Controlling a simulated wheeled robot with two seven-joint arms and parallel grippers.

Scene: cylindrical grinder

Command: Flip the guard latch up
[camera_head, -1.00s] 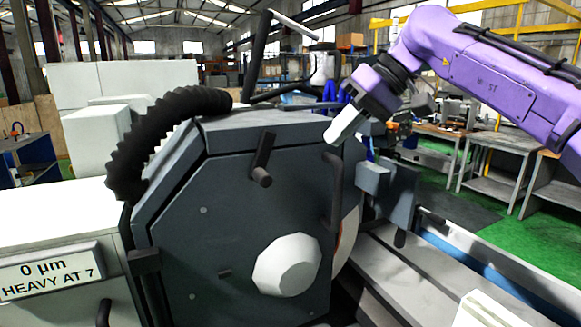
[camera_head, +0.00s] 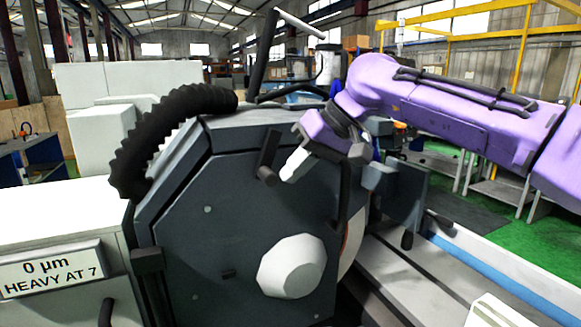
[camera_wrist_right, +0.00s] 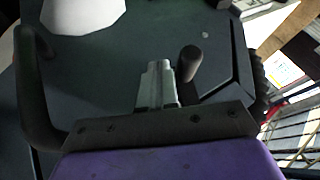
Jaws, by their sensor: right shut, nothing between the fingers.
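The guard latch (camera_head: 268,158) is a short dark lever with a rounded knob at its lower end, on the upper front face of the dark grey wheel guard (camera_head: 215,225). In the head view my right gripper (camera_head: 289,174) is shut and empty, its pale fingertips just right of the knob. In the right wrist view the latch knob (camera_wrist_right: 190,58) stands just to the right of the shut fingers (camera_wrist_right: 155,72). I cannot tell whether they touch. My left gripper is not in view.
A curved grab handle (camera_head: 343,200) is on the guard's right edge, below my right wrist. A black ribbed hose (camera_head: 160,135) arches at the left. A gauge sign (camera_head: 52,270) is at the lower left.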

